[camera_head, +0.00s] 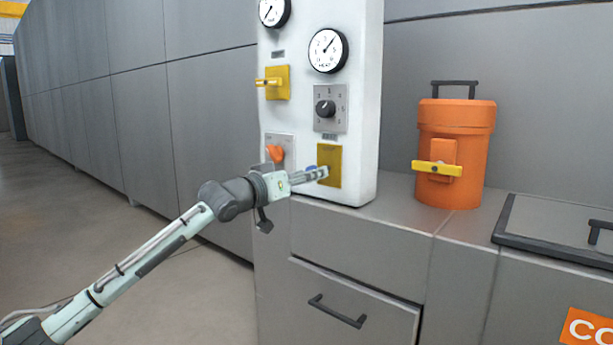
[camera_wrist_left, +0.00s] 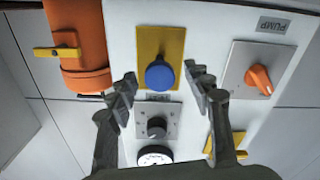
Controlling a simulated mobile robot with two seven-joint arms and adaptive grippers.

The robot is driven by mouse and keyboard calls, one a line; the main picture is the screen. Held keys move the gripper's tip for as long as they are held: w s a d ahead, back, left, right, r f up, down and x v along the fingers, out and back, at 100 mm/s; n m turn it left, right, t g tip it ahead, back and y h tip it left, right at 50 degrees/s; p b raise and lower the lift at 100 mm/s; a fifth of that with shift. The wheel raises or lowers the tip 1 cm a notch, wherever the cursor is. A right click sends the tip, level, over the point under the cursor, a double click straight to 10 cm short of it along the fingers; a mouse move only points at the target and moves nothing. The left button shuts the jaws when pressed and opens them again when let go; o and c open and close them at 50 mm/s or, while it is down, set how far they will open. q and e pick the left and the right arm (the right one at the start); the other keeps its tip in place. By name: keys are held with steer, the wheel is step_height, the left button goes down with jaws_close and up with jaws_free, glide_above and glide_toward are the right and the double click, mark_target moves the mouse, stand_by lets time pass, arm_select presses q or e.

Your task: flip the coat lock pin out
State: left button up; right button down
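I cannot pick out a coat lock pin for certain in either view. An orange sign (camera_head: 587,328) with letters starting "CO" is cut off at the lower right. My left gripper (camera_head: 318,174) is at the lower part of the white panel (camera_head: 362,100), in front of a blue knob (camera_head: 311,168) on a yellow plate (camera_head: 335,155). In the left wrist view its fingers (camera_wrist_left: 161,88) are spread apart with the blue knob (camera_wrist_left: 160,76) between them. Contact with the knob cannot be told. My right gripper is not in view.
The panel also bears an orange switch (camera_head: 276,153), a black dial (camera_head: 325,108), gauges and a yellow lever (camera_head: 270,82). An orange canister (camera_head: 455,150) with a yellow handle (camera_head: 437,169) stands right on the counter. A lidded bin (camera_head: 555,225) and a drawer (camera_head: 345,312) are near.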

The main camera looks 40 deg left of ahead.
arm_select(q)
steer(key=s, duration=1.2)
steer(key=shift+a, duration=0.45)
